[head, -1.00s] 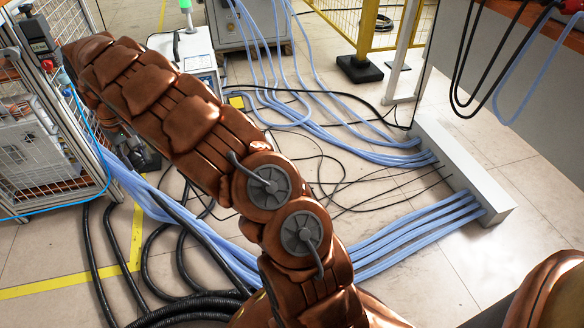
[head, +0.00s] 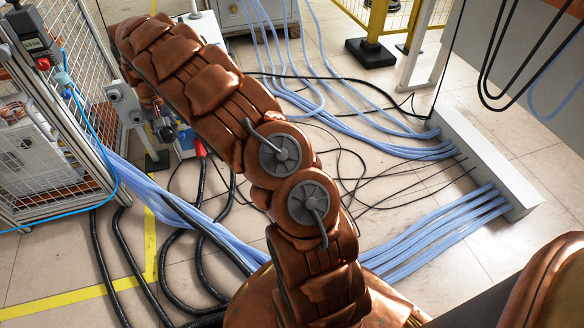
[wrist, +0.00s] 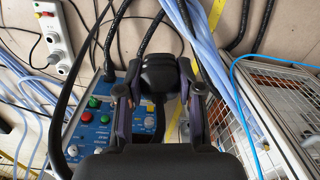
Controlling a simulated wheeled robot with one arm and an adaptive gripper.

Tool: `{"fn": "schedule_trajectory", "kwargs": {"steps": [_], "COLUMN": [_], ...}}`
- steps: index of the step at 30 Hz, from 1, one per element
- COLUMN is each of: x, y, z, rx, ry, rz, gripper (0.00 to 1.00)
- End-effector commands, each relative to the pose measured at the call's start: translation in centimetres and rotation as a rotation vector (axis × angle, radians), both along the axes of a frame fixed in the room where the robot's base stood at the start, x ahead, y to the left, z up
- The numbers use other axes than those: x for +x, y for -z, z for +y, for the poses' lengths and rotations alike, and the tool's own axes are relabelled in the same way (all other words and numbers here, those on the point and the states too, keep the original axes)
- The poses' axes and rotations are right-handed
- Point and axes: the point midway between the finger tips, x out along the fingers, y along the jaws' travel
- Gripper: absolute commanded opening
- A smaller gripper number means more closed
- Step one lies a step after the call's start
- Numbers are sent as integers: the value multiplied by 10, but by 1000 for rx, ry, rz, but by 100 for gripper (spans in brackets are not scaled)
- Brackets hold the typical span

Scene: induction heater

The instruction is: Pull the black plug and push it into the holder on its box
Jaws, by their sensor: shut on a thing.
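My gripper (wrist: 160,100) is shut on the black plug (wrist: 158,72) in the wrist view, one finger on each side of it. The box with a blue control panel (wrist: 92,130) lies just below and left of the plug, with green and red buttons. I cannot make out the holder. In the head view my gripper (head: 166,130) hangs at the left beyond my arm, and the arm hides most of the box. The plug cannot be made out there.
A wire cage (head: 75,130) stands close on the left; it is at the right in the wrist view (wrist: 280,105). A grey unit with round fittings (head: 125,104) stands beside my gripper. A white socket strip (wrist: 60,42) and loose blue and black cables lie around.

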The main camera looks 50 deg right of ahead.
Motion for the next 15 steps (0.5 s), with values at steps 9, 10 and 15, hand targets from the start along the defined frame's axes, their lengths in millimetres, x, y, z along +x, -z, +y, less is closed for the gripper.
{"fn": "schedule_trajectory", "kwargs": {"steps": [9,10,15], "x": [-28,-32,-62], "y": [86,94,138], "z": [-128,-138,-192], "rx": [11,12,12], "ry": [532,581,852], "rz": [1,1,4], "gripper": [0,0,0]}}
